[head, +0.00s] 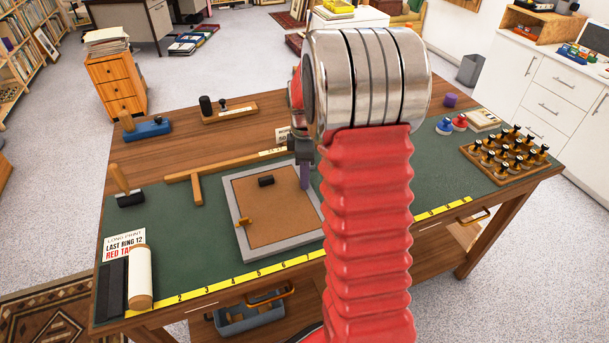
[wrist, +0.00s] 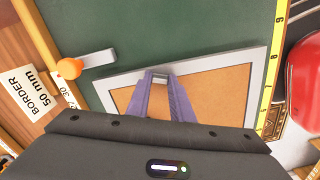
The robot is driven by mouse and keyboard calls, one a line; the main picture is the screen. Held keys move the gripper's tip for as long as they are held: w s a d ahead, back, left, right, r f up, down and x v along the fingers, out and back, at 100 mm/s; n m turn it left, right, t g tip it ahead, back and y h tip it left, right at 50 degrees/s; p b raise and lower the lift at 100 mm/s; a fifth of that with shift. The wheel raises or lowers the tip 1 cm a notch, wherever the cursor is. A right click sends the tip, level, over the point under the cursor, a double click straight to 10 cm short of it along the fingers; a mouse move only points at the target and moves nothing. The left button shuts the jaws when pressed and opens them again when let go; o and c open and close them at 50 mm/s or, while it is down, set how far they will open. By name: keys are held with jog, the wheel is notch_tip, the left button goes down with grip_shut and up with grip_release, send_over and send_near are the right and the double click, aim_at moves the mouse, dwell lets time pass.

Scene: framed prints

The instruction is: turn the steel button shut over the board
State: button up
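The brown board (head: 271,222) lies inside a grey frame (head: 238,232) on the green mat; the wrist view shows the board (wrist: 208,93) and part of the frame (wrist: 240,67) too. A brass button (head: 243,222) sits at the frame's left side. My gripper (head: 305,176) points down at the frame's right side. In the wrist view my purple fingers (wrist: 160,82) stand close on both sides of a small steel piece, the steel button (wrist: 160,77), at the frame's edge. The button fills the gap between the fingertips. My arm hides the frame's far right.
A black-handled piece (head: 265,181) lies on the board. Several pegs stand in a tray (head: 503,155) at right. A grey bar with an orange knob (wrist: 69,68) lies near a card.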

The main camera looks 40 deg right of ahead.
grip_shut()
jog(key=shift+m, duration=0.3)
jog(key=m, duration=0.4)
jog(key=shift+w+a+m, duration=0.2)
jog(key=shift+w+m, duration=0.1)
jog(key=m, duration=0.4)
jog(key=shift+w+a+m, duration=0.1)
jog(key=shift+w+m, duration=0.15)
jog(key=shift+m, duration=0.05)
jog(key=m, duration=0.4)
jog(key=shift+w, duration=0.3)
jog(key=o, duration=0.5)
grip_release()
